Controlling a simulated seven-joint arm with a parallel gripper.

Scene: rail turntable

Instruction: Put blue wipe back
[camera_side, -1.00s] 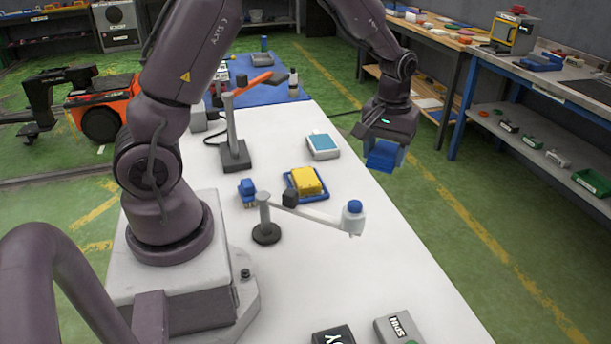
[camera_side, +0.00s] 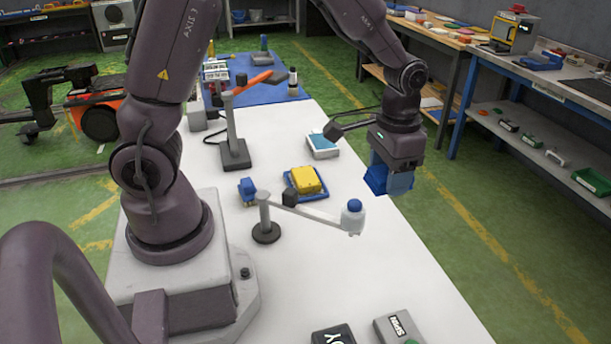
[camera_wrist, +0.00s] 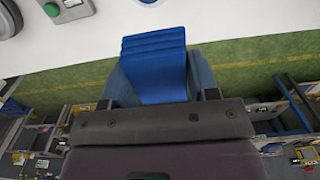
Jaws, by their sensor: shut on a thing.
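My gripper (camera_side: 391,184) is shut on a folded blue wipe (camera_side: 375,179), in the air by the table's right edge. In the wrist view the wipe (camera_wrist: 155,62) sits between the two blue-grey fingers, its layered end pointing toward the white table. In the side view the fingers partly cover it. A white holder with a blue top (camera_side: 322,144) lies on the table, left of and beyond the gripper. A yellow block (camera_side: 306,181) rests on a blue tray (camera_side: 292,192), apart from the gripper.
A post with an orange-topped arm (camera_side: 233,152) and a small blue item (camera_side: 247,190) stand left. A SPIN box (camera_side: 398,328) lies in front.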

